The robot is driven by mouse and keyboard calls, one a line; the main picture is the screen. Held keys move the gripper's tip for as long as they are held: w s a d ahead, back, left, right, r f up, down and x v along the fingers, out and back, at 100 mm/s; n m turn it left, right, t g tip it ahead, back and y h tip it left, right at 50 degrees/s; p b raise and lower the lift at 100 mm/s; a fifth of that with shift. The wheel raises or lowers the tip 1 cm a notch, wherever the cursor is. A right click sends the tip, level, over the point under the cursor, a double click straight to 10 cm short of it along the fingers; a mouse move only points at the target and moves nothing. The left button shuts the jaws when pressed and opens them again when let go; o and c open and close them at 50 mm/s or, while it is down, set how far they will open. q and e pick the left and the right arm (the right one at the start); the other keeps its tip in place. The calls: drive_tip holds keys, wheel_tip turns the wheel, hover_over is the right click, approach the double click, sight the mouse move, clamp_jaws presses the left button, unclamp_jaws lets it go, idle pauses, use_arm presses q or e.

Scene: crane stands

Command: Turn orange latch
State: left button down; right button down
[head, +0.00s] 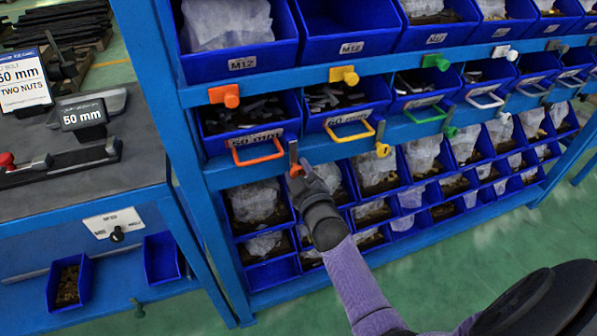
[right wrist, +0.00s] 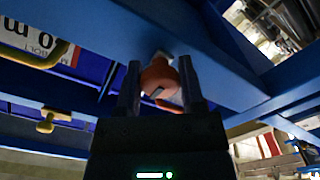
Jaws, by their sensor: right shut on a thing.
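The orange latch (head: 296,171) is mounted on the blue lower rail of the rack, just right of and below an orange bin handle. My right gripper (head: 299,166) reaches it from below and covers much of it. In the right wrist view the orange latch (right wrist: 160,80) sits between the two fingers of my right gripper (right wrist: 161,88), which are shut on it. A second orange latch (head: 231,96) is on the upper rail above the orange bin handle (head: 258,152). My left gripper is not in view.
A yellow latch (head: 383,150) and a green latch (head: 450,131) are farther along the lower rail. A grey workbench (head: 70,190) stands at left; green floor is free at lower right.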

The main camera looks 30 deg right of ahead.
drive_tip(key=shift+r, duration=0.15)
drive_tip(key=shift+c, duration=1.1)
unclamp_jaws()
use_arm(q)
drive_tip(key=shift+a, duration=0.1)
use_arm(e)
drive_tip(key=shift+s+a, duration=0.15)
drive_tip(key=shift+s, duration=0.15)
use_arm(q)
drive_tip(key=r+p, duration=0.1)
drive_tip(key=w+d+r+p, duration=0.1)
drive_tip(key=p, duration=0.1)
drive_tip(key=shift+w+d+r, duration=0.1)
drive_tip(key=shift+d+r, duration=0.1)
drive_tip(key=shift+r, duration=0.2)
use_arm(e)
drive_tip(key=v, duration=0.9)
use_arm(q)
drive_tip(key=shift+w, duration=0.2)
use_arm(e)
drive_tip(key=shift+s, duration=0.15)
